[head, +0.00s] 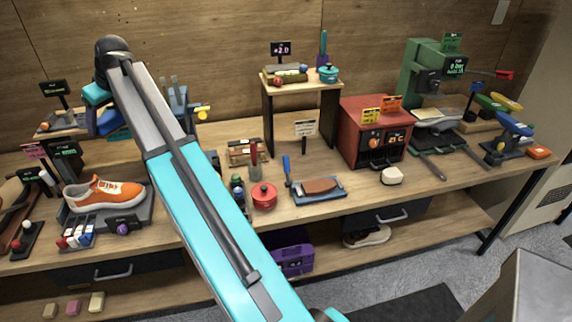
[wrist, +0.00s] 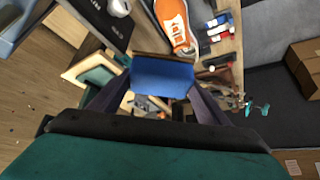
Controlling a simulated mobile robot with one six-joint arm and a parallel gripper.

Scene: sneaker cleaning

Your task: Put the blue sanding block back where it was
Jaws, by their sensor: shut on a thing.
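The blue sanding block (wrist: 162,78) is between the fingers of my gripper (wrist: 158,92) in the wrist view. Its broad blue face is toward the camera and a brown edge shows along its far side. The block is held in the air over the left part of the workbench, near the orange sneaker (wrist: 175,25). In the head view my raised arm crosses the left half and hides much of that area. My gripper is largely hidden there, and I cannot make out the block clearly.
The orange sneaker (head: 105,193) sits on a grey stand at the bench's left. Small brown, pink and cream blocks (head: 73,307) lie on the lower shelf. A red pot (head: 264,196), a blue-edged tray (head: 320,190) and a red machine (head: 376,130) stand farther right.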

